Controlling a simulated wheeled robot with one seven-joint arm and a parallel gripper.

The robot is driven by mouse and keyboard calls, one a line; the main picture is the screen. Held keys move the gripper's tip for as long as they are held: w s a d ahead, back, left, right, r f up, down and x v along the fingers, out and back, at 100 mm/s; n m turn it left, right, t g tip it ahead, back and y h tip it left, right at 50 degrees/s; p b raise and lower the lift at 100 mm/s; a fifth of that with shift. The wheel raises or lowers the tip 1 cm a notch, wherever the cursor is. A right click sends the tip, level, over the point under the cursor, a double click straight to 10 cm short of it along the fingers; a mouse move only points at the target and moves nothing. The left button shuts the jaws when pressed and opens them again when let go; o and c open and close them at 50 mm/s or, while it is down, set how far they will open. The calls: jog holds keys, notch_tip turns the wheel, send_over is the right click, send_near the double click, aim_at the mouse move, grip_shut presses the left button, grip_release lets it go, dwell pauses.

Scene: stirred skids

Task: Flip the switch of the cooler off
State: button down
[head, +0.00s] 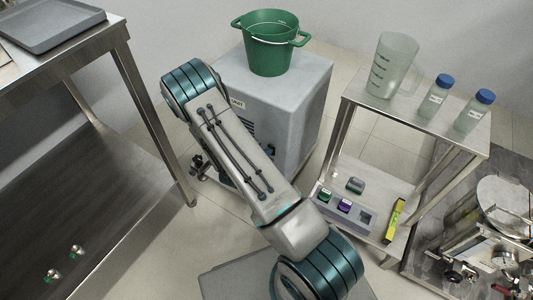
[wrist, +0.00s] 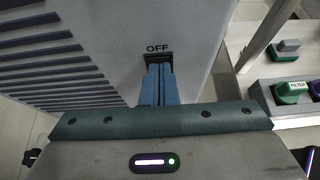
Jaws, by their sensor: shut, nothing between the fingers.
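The cooler (head: 302,100) is a grey box on the floor with a green bucket on top. In the wrist view its front face (wrist: 205,50) fills the upper middle, with dark vent slots at left. A printed OFF label (wrist: 157,48) sits above a small dark switch recess (wrist: 159,57). My gripper (wrist: 158,70) is shut and empty, its blue fingertips at or just in front of the recess, right below the label. The fingers hide most of the switch, so its position and any contact cannot be told.
The green bucket (head: 271,50) stands on the cooler. A steel bench (head: 75,55) stands at left.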

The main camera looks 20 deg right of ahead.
jog(key=shift+r+p, duration=0.5)
jog(key=shift+r, duration=0.25)
jog(key=shift+a, duration=0.1)
jog(key=p+v, duration=0.3)
jog(key=v, duration=1)
jog(key=shift+r+p, duration=0.35)
jog(key=shift+r, duration=0.1)
